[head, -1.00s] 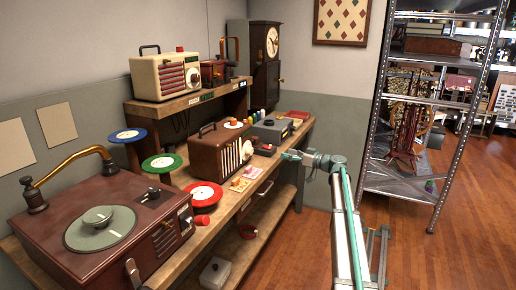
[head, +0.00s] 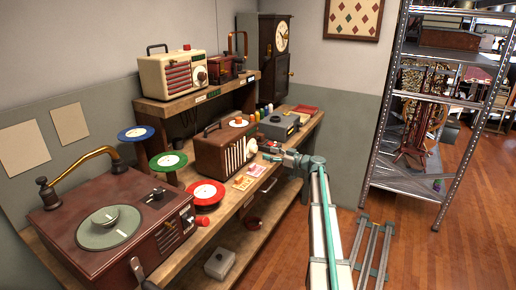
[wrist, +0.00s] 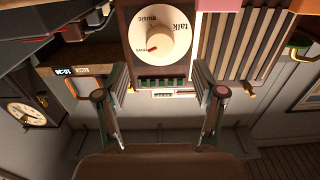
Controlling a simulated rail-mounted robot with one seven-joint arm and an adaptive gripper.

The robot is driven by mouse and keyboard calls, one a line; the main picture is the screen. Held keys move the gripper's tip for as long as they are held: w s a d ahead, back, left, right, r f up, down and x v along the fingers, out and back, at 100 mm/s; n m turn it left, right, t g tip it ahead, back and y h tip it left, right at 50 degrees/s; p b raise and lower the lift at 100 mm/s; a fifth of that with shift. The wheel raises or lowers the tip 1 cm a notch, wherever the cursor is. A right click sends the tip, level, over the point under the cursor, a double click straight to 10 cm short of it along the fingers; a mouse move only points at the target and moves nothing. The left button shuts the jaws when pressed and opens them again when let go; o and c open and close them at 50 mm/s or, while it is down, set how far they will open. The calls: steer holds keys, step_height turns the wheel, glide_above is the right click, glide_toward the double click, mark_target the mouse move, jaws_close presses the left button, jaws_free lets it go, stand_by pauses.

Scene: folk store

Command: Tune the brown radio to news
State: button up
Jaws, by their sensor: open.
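The brown radio (head: 215,154) stands on the bench in the head view, its slatted front facing right. Its round white dial (head: 251,146) is at the right end of that front. In the wrist view the radio's slatted grille (wrist: 240,45) and the dial (wrist: 172,62) appear upside down, with "talk", "music" and a partly hidden word ending like "news". A red mark on the cream knob (wrist: 158,38) lies near that last word. My gripper (wrist: 160,88) is open and empty, its fingers either side of the dial's lower part in the picture. In the head view my gripper (head: 272,153) is just right of the dial.
A cream radio (head: 180,73) sits on the raised shelf behind. A grey device (head: 279,127) stands right of the brown radio. Cards (head: 244,182) and a red record (head: 204,194) lie in front. A brown turntable (head: 75,215) fills the near left.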

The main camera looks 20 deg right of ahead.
mark_target(256, 150)
steer(key=shift+p+x, duration=3.1)
steer(key=shift+x, duration=0.3)
steer(key=shift+b, duration=0.45)
steer(key=shift+a+b, duration=0.1)
steer(key=shift+b, duration=0.7)
steer(key=c, duration=0.8)
